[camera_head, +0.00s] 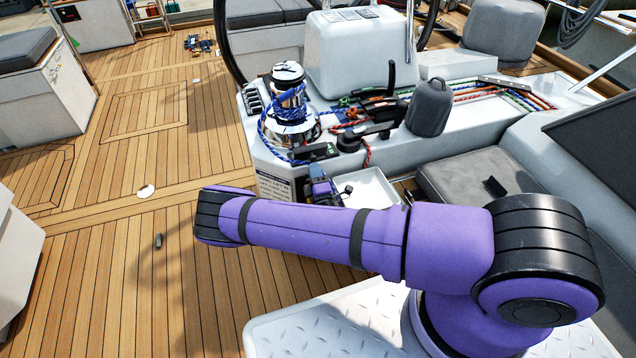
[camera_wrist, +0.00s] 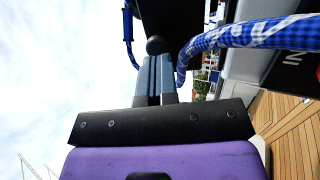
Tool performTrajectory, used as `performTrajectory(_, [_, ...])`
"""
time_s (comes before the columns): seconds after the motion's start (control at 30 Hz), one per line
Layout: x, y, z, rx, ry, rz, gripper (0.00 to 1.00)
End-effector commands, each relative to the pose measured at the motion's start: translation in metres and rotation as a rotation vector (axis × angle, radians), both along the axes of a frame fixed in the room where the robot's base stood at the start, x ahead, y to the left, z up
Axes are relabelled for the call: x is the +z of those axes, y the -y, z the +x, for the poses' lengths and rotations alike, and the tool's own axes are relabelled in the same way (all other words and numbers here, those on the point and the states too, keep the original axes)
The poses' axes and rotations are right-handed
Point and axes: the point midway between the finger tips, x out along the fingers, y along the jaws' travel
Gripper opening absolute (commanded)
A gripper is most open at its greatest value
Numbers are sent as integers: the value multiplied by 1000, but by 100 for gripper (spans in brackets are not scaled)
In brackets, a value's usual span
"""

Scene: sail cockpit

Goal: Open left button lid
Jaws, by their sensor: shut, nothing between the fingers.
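My gripper (camera_wrist: 155,85) is shut and empty in the wrist view, its two grey fingers side by side. Their tips are at a dark round knob (camera_wrist: 155,45) beneath a black panel (camera_wrist: 172,18); I cannot tell whether they touch. I cannot tell if this panel is the left button lid. In the head view my gripper (camera_head: 318,178) is beside the winch console, just below a small dark button housing (camera_head: 318,153) on its edge. The lid's state is too small to make out there.
A blue rope (camera_wrist: 250,36) passes close to the right of the fingers; it also wraps the chrome winch (camera_head: 290,100) in the head view. A grey covered winch (camera_head: 429,107) and a black handle (camera_head: 372,130) stand to the right. The wooden deck (camera_head: 130,220) at left is mostly clear.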

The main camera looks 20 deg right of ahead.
Motion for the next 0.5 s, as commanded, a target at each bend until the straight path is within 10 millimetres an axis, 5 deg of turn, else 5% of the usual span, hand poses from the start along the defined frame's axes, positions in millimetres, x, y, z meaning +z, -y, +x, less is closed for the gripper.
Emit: performTrajectory(0.5, [5,1,11,0,0,0,0])
